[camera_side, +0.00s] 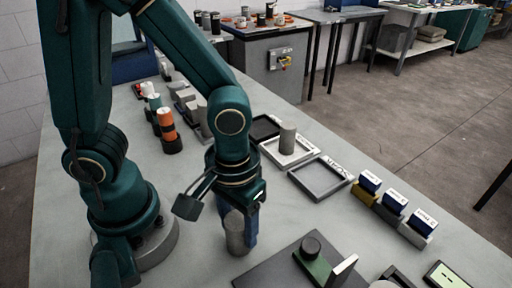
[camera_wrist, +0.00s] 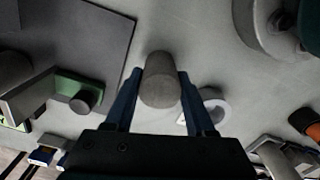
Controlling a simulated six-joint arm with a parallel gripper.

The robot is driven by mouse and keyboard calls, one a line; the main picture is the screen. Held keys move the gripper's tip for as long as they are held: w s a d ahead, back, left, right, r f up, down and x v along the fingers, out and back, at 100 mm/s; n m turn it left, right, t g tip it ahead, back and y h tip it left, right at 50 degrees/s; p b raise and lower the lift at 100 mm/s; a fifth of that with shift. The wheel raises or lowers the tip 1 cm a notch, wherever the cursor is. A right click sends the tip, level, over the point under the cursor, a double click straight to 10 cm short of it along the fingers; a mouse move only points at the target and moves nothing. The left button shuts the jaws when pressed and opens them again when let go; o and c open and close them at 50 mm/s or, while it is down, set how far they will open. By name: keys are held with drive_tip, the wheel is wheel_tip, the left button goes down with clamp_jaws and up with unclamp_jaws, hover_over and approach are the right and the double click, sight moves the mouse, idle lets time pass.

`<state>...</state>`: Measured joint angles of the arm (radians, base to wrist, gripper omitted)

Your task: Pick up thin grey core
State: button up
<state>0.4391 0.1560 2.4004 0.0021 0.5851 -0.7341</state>
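The thin grey core (camera_side: 236,235) is a plain upright cylinder under my wrist in the side view. In the wrist view the core (camera_wrist: 160,82) is between my two blue fingers, and both fingertips appear to touch its sides. My gripper (camera_wrist: 160,76) appears shut on it. In the side view my gripper (camera_side: 243,215) points down, with one blue finger showing behind the core. The core's base is at or very near the table top; I cannot tell whether it is clear of it.
Another grey cylinder (camera_side: 288,138) stands on a white-rimmed tray (camera_side: 274,151). An empty grey tray (camera_side: 320,194) lies beside it, near several small blue-topped blocks. A dark plate (camera_side: 262,272) with a green fixture (camera_side: 317,268) is close at the right. Orange and black cylinders (camera_side: 168,130) stand further back.

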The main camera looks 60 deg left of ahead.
clamp_jaws()
drive_tip(key=shift+r, duration=0.15)
drive_tip(key=shift+r, duration=0.55)
drive_tip(key=r, duration=0.3)
drive_tip(key=shift+w+a+r, duration=0.1)
drive_tip(key=shift+w+a, duration=0.05)
drive_tip(key=shift+a, duration=0.2)
drive_tip(key=w+a+r+n, duration=0.2)
drive_tip(key=a+n, duration=0.3)
drive_tip(key=n, duration=0.4)
drive_tip(key=w+a+r+n, duration=0.1)
drive_tip(key=a+r+n, duration=0.2)
drive_tip(key=n, duration=0.6)
drive_tip(key=shift+w+a, duration=0.35)
drive_tip(key=shift+a, duration=0.55)
